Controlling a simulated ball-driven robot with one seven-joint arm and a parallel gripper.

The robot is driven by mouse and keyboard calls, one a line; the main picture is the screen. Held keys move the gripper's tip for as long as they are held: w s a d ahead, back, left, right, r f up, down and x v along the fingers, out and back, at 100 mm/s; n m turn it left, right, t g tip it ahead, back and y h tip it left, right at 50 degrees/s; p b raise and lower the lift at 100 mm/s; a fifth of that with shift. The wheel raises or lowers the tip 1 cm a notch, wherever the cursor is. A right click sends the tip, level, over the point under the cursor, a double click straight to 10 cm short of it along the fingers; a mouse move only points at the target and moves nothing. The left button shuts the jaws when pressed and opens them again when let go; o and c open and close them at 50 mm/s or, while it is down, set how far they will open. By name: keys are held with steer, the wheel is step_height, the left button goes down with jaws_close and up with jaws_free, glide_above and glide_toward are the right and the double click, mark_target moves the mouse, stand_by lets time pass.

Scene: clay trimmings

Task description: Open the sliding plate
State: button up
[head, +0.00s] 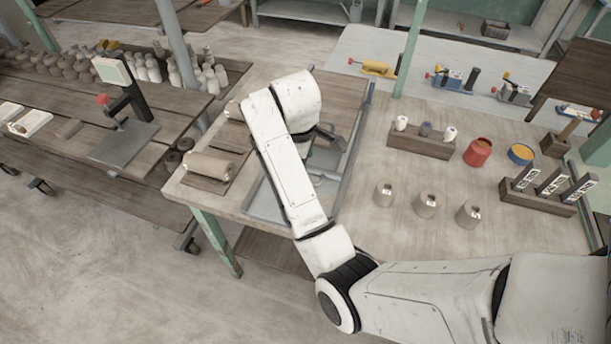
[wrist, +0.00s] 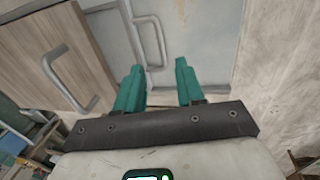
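A grey metal plate (wrist: 205,28) with a bent bar handle (wrist: 161,42) lies ahead of my gripper (wrist: 158,66) in the wrist view. The gripper's two teal fingers are apart, with nothing between them. The handle shows just beyond the fingertips, nearer the left finger; I cannot tell whether they touch. In the head view, grey metal (head: 326,160) shows on the wooden table beside my white arm. The arm covers part of it, and the fingers cannot be made out there.
A wooden panel with its own metal handle (wrist: 70,80) is at left in the wrist view. Clay rolls (head: 208,166) lie on the table left of my arm. Clay cones (head: 426,205), a red pot (head: 478,152) and wooden racks (head: 421,145) stand on the right.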

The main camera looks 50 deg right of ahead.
steer(key=f, duration=0.3)
steer(key=d+f, duration=0.1)
steer(key=f, duration=0.3)
steer(key=w+d+f+p, duration=0.1)
steer(key=f, duration=0.2)
steer(key=shift+f, duration=0.2)
jaws_close()
stand_by(0.5)
